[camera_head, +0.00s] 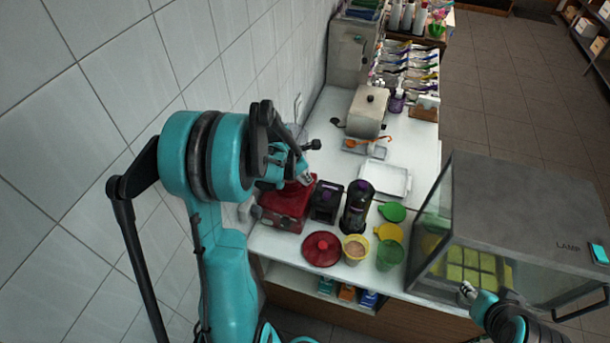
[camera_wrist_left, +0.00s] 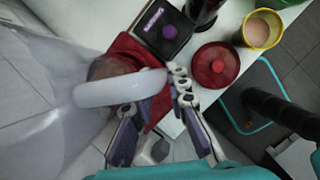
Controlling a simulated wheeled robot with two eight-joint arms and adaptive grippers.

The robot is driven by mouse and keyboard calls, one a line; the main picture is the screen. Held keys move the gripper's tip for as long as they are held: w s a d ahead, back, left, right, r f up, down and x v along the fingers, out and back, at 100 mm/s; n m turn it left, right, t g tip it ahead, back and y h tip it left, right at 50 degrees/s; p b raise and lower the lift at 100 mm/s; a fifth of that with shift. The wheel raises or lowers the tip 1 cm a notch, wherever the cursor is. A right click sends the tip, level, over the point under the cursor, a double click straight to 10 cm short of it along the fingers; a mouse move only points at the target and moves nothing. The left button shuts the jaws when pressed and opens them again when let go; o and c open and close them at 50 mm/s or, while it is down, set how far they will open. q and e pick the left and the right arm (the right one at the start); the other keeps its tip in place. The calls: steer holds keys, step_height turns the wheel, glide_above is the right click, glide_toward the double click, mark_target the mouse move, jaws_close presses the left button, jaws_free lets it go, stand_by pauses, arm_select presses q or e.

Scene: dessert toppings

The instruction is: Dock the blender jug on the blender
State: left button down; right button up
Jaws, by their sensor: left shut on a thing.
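The red blender base (camera_head: 284,208) stands on the counter against the tiled wall; it also shows in the left wrist view (camera_wrist_left: 127,45). In that view the translucent blender jug (camera_wrist_left: 45,90) has a thick white handle (camera_wrist_left: 120,88). My left gripper (camera_wrist_left: 160,97) is shut on this handle. The jug seems to be over or beside the red base; I cannot tell whether they touch. In the head view my left gripper (camera_head: 304,180) is just above the base, and my arm largely hides the jug. My right gripper (camera_head: 467,290) is by the glass case, its jaws too small to judge.
The glass case (camera_head: 530,220) borders the right side.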

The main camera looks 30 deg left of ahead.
arm_select(q)
steer(key=shift+f+b, duration=0.35)
steer(key=shift+f, duration=0.05)
steer(key=c, duration=1.8)
jaws_free()
steer(key=shift+o, duration=0.2)
steer(key=shift+s+r, duration=0.1)
steer(key=p+v, duration=0.6)
steer(key=v, duration=0.5)
steer(key=shift+p, duration=0.4)
